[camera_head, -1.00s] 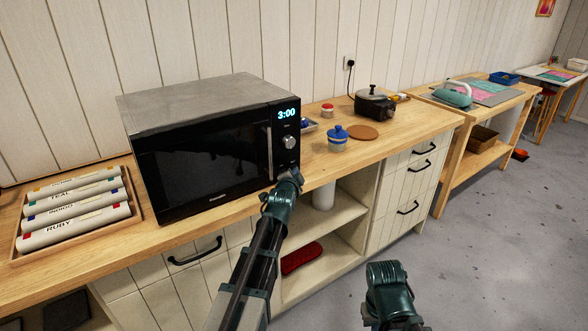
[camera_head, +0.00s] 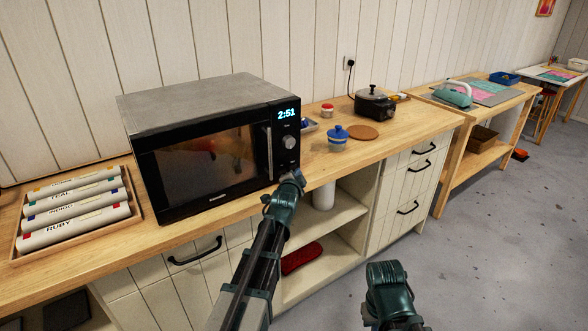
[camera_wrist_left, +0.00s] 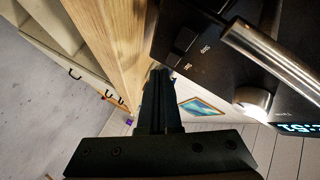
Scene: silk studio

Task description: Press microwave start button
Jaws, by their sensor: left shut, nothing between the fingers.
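The black microwave (camera_head: 205,150) with a grey top stands on the wooden counter. Its display (camera_head: 287,114) reads 2:51 and the inside behind the door glows warm. The control panel has a round knob (camera_head: 289,142); in the left wrist view the knob (camera_wrist_left: 254,100) shows beside the metal door handle (camera_wrist_left: 275,60). A dark square button (camera_wrist_left: 185,38) shows there too; its label is too blurred to read. My left gripper (camera_head: 294,177) is shut and empty at the panel's lower part. I cannot tell whether its fingertips (camera_wrist_left: 160,74) touch a button. My right arm shows at the bottom, its fingers out of view.
A tray (camera_head: 137,200) of labelled rolls lies left of the microwave. To the right are a blue jar (camera_head: 337,138), a round brown mat (camera_head: 363,132) and a black pot (camera_head: 374,103). Open shelves and drawers are below the counter.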

